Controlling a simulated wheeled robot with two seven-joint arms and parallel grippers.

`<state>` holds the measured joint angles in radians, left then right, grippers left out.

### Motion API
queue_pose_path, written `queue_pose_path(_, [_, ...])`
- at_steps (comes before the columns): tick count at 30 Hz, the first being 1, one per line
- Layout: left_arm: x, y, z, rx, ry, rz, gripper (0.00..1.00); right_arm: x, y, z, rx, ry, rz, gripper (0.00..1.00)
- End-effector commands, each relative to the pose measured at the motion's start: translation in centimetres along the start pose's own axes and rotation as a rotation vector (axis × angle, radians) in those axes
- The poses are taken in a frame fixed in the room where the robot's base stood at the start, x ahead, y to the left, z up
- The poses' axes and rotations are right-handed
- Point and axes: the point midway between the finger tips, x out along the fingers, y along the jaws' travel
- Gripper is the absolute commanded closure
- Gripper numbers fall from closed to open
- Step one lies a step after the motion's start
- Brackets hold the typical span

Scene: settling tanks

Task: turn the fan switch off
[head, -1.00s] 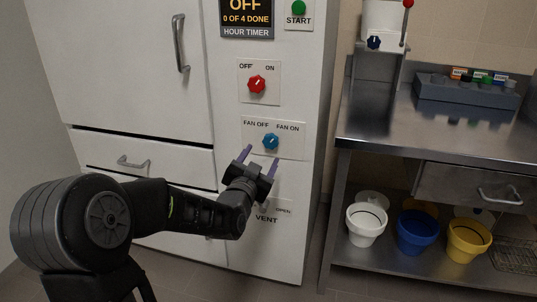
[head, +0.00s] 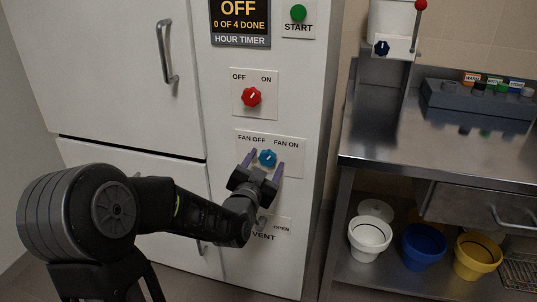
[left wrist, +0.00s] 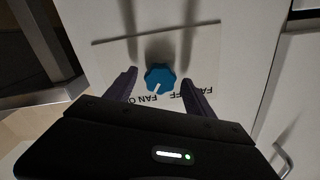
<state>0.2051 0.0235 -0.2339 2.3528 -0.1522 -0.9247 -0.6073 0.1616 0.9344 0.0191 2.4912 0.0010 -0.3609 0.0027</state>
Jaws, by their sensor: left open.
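The fan switch is a blue knob (head: 267,158) on a white plate (head: 290,150) marked FAN OFF at left and FAN ON at right. It also shows in the left wrist view (left wrist: 160,76), where the plate appears upside down. The knob's white mark points towards FAN ON. My left gripper (head: 265,163) is open, its purple fingers close to the plate, one on each side of the knob. In the left wrist view the fingers (left wrist: 160,84) flank the knob with gaps; contact cannot be told. My right gripper is not in view.
A red OFF/ON knob (head: 251,97) sits above the fan plate, and a VENT plate (head: 281,226) below, partly hidden by my gripper. A steel bench (head: 430,150) stands at right, with white, blue and yellow buckets on its lower shelf.

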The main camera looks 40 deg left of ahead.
Motion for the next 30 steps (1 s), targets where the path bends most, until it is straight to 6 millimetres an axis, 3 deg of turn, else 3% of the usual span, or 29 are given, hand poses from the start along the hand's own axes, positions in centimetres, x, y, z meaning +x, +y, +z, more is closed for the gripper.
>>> queue_pose_path(8, [-0.04, -0.01, 0.02, 0.0, 0.0, -0.001, 0.37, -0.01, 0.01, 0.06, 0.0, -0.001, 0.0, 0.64])
queue_pose_path(30, [-0.03, 0.01, 0.01, 0.0, 0.0, 0.0, 0.98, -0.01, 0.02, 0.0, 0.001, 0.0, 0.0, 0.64])
